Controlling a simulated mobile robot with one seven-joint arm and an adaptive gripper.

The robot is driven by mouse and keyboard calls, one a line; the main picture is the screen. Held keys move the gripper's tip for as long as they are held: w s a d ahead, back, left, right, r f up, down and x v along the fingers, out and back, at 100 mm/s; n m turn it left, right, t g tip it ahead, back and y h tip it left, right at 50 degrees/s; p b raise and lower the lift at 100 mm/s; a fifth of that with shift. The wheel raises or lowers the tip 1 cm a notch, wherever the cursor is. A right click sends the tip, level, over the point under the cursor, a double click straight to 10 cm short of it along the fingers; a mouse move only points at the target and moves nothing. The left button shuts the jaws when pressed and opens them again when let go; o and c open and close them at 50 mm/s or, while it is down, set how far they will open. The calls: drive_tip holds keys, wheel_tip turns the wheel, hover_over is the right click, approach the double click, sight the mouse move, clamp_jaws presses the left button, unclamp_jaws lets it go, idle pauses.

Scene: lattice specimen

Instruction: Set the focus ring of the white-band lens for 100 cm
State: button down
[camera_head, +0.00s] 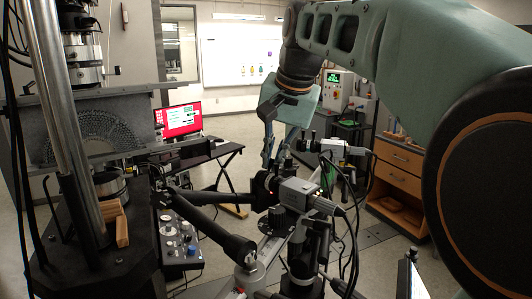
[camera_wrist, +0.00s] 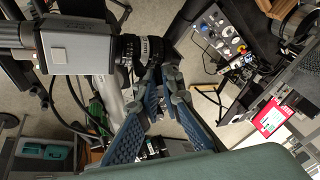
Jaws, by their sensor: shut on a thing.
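The white-band lens (camera_wrist: 128,50) is a black barrel with a pale marked band, fixed to the front of a grey box camera (camera_wrist: 72,46) in the wrist view. My gripper (camera_wrist: 157,76) has its blue-grey fingertips at the barrel's lower edge, near the band, and is shut on the lens. The fingers hide part of the ring, and the scale marks are too small to read. In the head view the grey camera (camera_head: 299,192) sits on a stand, and my gripper (camera_head: 270,160) reaches down to its dark lens from above.
A second camera (camera_head: 334,149) stands just behind, with loose cables nearby. Black support arms (camera_head: 215,197) cross at the left. A control box with knobs (camera_head: 177,240) and a test machine with a steel column (camera_head: 68,120) stand further left. A wooden drawer cabinet (camera_head: 398,178) is at the right.

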drive_tip(key=c, duration=2.1)
unclamp_jaws()
drive_tip(key=v, duration=1.2)
